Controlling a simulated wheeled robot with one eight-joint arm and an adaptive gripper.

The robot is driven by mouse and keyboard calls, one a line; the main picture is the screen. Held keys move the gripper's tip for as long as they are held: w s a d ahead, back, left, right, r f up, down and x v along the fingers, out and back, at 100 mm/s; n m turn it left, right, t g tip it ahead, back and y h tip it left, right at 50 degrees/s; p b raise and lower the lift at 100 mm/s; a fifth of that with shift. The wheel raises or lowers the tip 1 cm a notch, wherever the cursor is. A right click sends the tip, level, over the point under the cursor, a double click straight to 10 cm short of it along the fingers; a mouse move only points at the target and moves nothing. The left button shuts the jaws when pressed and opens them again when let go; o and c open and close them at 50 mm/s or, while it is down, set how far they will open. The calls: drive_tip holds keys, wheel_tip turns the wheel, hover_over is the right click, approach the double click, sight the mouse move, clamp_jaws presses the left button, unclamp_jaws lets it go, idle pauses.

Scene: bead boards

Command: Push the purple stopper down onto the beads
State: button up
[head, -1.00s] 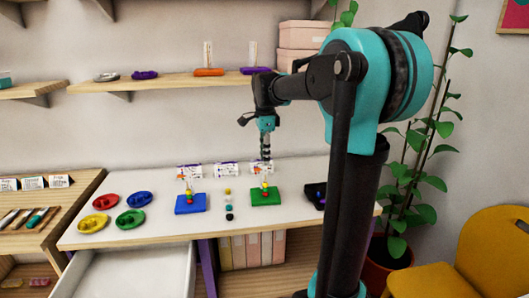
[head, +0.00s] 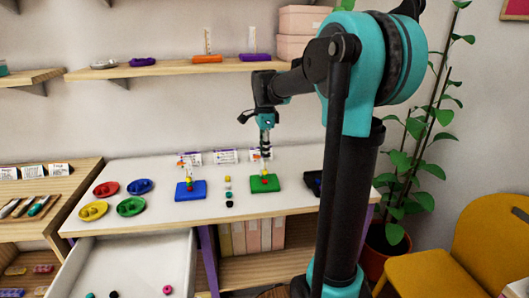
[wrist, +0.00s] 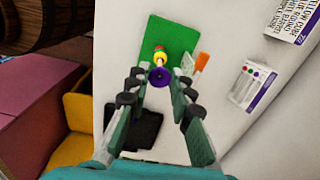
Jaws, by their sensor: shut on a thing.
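The purple stopper (wrist: 160,77) is between my gripper's fingertips in the wrist view. My gripper (wrist: 161,80) is shut on it, above the green board (wrist: 165,35). Beads, yellow and red (wrist: 160,53), show just beyond the stopper; the gap between them is hard to judge. In the head view, my gripper (head: 265,153) is pointed down over the green board (head: 276,183), above its upright bead stack (head: 265,176). The stopper is too small to make out there.
A blue board (head: 183,193) with its own beads stands to the left, and loose beads (head: 228,188) lie between the boards. Cards (head: 224,156) stand behind. A black tray (head: 313,183) is at the right. An open drawer (head: 130,262) juts out at the front left.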

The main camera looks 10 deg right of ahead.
drive_tip(key=shift+f, duration=1.35)
idle(1.1)
drive_tip(key=shift+f, duration=0.35)
drive_tip(key=shift+f, duration=0.3)
drive_tip(key=shift+f, duration=0.25)
drive_tip(key=o, duration=0.8)
drive_tip(key=shift+r, duration=0.1)
